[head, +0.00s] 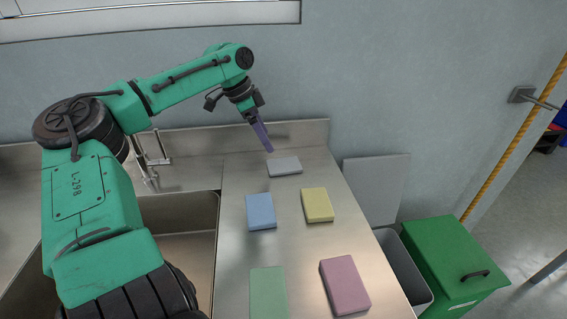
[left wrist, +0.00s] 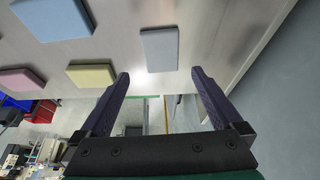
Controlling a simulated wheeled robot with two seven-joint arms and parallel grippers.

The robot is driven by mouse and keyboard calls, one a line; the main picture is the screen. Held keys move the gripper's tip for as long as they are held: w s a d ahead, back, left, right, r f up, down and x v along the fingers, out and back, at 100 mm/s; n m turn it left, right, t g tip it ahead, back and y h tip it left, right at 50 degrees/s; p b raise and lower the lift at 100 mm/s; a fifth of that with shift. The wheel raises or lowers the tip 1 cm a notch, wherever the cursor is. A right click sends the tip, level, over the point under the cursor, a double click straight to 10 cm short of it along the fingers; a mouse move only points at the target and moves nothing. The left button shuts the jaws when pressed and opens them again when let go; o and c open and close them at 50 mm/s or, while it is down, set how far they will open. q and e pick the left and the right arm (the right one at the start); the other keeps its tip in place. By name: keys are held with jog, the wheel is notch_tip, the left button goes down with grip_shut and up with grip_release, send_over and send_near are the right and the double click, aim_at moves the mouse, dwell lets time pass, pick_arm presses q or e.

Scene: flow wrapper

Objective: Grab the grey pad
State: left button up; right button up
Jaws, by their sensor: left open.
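The grey pad (head: 285,166) lies flat on the steel counter, near the back edge. It also shows in the left wrist view (left wrist: 159,49), beyond and between the two fingertips. My left gripper (head: 268,149) is just above and slightly left of the pad in the head view. In the left wrist view its two purple fingers (left wrist: 160,73) are spread apart with nothing between them. I cannot tell whether a fingertip touches the pad. My right gripper is in neither view.
A blue pad (head: 261,211), a yellow pad (head: 317,205), a pink pad (head: 345,285) and a green pad (head: 269,292) lie nearer on the steel counter (head: 236,180). A sink (head: 180,232) is at left. A raised backsplash (head: 300,134) stands behind the grey pad. A green box (head: 447,262) stands at right.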

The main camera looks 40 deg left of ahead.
aim_at(280, 165)
pick_arm(q)
jog(key=x, duration=1)
jog(key=shift+a+f, duration=0.1)
jog(key=shift+a, duration=0.05)
jog(key=shift+s, duration=0.1)
jog(key=c, duration=1.1)
